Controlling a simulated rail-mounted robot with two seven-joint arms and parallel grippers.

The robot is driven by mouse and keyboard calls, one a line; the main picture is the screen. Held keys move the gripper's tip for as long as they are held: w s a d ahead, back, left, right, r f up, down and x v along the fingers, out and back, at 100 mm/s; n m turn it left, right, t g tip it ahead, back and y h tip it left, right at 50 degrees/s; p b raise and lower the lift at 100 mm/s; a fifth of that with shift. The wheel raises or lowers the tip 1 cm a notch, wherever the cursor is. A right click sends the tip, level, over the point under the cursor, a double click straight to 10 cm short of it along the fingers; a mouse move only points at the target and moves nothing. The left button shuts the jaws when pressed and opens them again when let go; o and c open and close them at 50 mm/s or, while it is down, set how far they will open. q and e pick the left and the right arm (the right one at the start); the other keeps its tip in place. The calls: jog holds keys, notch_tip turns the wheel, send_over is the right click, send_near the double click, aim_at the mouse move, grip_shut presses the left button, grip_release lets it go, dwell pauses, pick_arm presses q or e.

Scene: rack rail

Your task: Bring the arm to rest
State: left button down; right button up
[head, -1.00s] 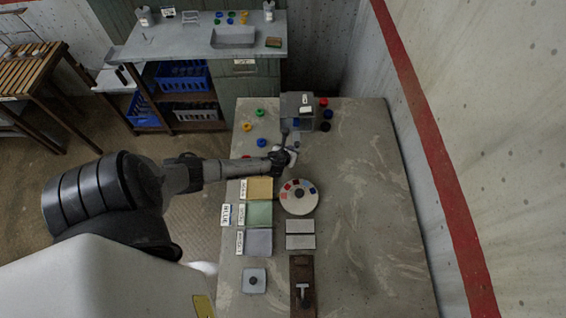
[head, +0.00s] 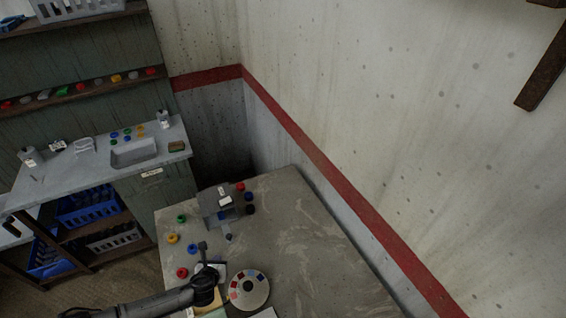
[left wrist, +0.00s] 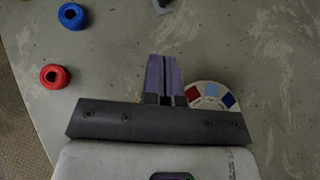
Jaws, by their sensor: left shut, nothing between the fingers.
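My left arm (head: 150,305) comes in from the lower left in the head view. Its left gripper (head: 214,268) is over the near left part of the stone-topped table (head: 305,235), beside the round pale disc (head: 249,289) with coloured squares. In the left wrist view the left gripper (left wrist: 163,62) has its two purple fingers together, with nothing between them. The disc (left wrist: 216,97) shows partly behind the hand there. My right gripper is in neither view.
Red (head: 182,272), blue (head: 193,249), yellow (head: 172,239) and green (head: 181,218) spools lie left of the gripper. A grey box (head: 213,208) stands farther back. The table's right part is clear, bounded by the red-striped wall (head: 330,165).

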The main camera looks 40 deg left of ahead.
pick_arm(q)
jog(key=s+d+r+n+g+h+p, duration=0.25)
jog(key=s+d+r+n, duration=0.25)
jog(key=d+r+n, duration=0.65)
jog(key=s+d+r+n+g+h+p, duration=0.1)
jog(key=s+d+r+n+h, duration=0.35)
jog(key=d+r+n, duration=0.65)
jog(key=s+d+f+n+g+p, duration=0.1)
jog(key=s+d+f+n+p, duration=0.1)
jog(key=s+d+n, duration=0.1)
jog(key=shift+s+n, duration=0.45)
jog(key=shift+s, duration=0.8)
